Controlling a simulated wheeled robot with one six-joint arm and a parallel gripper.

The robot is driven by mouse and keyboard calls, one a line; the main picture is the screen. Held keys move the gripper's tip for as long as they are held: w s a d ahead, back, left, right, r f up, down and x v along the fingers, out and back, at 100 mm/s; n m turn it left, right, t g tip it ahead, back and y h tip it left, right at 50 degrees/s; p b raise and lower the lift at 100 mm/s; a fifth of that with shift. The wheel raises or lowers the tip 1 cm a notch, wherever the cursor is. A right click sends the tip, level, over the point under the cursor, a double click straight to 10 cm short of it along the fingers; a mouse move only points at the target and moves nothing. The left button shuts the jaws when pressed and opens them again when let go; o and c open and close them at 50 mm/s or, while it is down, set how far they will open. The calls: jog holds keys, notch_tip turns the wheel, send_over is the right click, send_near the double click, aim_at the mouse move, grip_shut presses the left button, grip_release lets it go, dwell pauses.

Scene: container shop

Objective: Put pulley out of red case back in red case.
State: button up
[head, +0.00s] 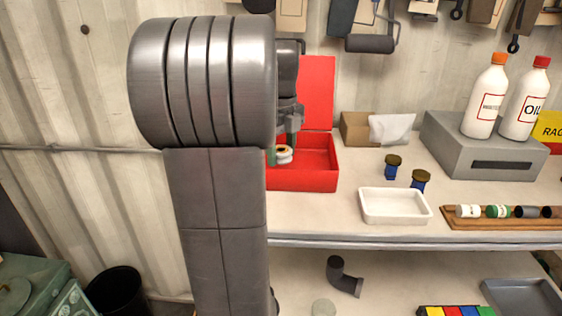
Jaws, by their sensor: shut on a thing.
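The red case (302,180) stands open on the workbench, its lid (318,92) raised at the back. My gripper (285,145) points down over the left part of the case and is shut on the pulley (284,155), a small pale wheel with a yellowish ring and dark centre. The pulley shows within the outline of the case, above or near its floor; I cannot tell whether it touches. A small green item (271,156) shows beside it. My arm hides the left end of the case.
A white tray (395,220), two blue items with dark tops (393,166), a cardboard box (356,130) and a grey box (485,155) bearing bottles stand to the right. A wooden rack (505,224) holds several cylinders. Bare bench lies between case and tray.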

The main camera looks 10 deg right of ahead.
aim_at(281, 163)
jog(key=shift+f, duration=1.75)
jog(key=shift+f, duration=0.1)
jog(key=o, duration=1.1)
notch_tip(281, 163, up, 12)
jog(key=shift+r, duration=0.1)
